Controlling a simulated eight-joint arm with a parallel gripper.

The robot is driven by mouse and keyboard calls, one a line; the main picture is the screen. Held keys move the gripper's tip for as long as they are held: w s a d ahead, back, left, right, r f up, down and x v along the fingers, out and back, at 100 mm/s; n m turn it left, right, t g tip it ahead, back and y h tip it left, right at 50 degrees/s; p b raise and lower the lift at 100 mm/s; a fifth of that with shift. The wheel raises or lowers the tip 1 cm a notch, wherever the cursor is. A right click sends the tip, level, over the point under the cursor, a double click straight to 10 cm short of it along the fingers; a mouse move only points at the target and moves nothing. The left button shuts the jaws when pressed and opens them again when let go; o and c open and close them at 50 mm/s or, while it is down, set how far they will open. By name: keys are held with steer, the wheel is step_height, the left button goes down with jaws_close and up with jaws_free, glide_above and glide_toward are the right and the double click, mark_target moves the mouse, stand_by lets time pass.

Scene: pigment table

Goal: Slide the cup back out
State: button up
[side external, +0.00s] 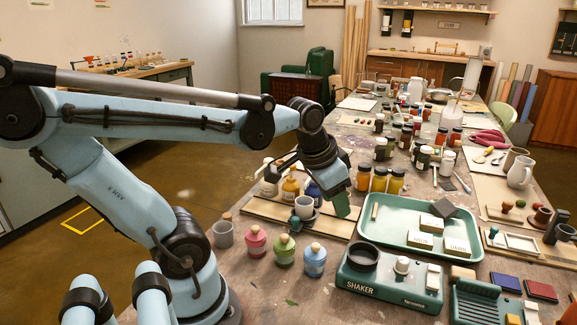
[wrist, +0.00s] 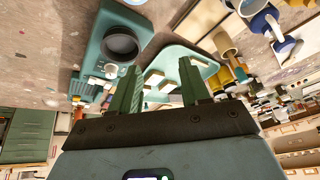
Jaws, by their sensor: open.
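A small pale grey cup (side external: 304,207) stands upright in the side view, in or against a dark blue stand on the wooden board (side external: 265,210). Pale and blue round shapes show at the upper right there, but I cannot tell which is the cup.
A green shaker (side external: 390,278) with a dark round holder is in front, also in the wrist view (wrist: 100,50). A green tray (side external: 385,232) with blocks lies right of my gripper. Pink, green and blue bottles (side external: 284,251) stand in front of the board. Amber jars (side external: 379,180) stand behind.

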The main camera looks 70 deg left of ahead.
mark_target(296, 218)
steer(key=s+a+r+g+h, duration=0.1)
steer(key=s+a+g, duration=0.25)
steer(key=a, duration=0.85)
steer(key=shift+g, duration=0.45)
steer(key=shift+w+a+f, duration=0.1)
steer(key=shift+w+f, duration=0.05)
steer(key=shift+f, duration=2.85)
steer(key=shift+w+f, duration=0.15)
steer(key=shift+f, duration=2.85)
jaws_close()
